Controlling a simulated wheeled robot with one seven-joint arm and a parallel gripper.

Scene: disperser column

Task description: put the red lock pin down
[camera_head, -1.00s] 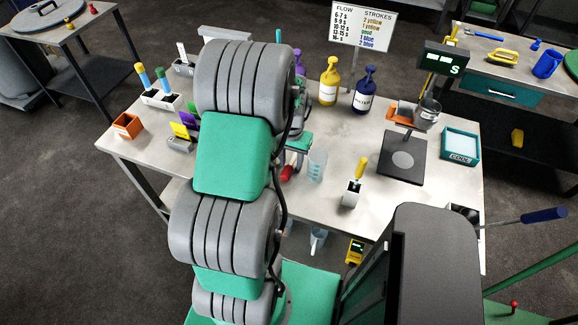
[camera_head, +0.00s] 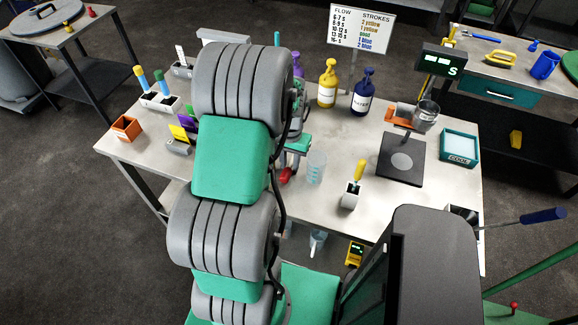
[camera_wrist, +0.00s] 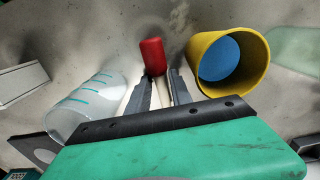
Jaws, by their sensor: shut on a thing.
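The red lock pin (camera_wrist: 152,56) shows in the wrist view, red end outward, with a pale shaft running back between my fingers. My gripper (camera_wrist: 158,88) is shut on it. In the head view a red end (camera_head: 285,175) shows just right of my arm, over the table (camera_head: 335,205). Most of my gripper is hidden there behind my arm. I cannot tell whether the pin touches the table top.
In the wrist view a clear beaker (camera_wrist: 85,105) with teal marks stands left of my fingers, and a yellow cup (camera_wrist: 228,62), blue inside, is close on the right.

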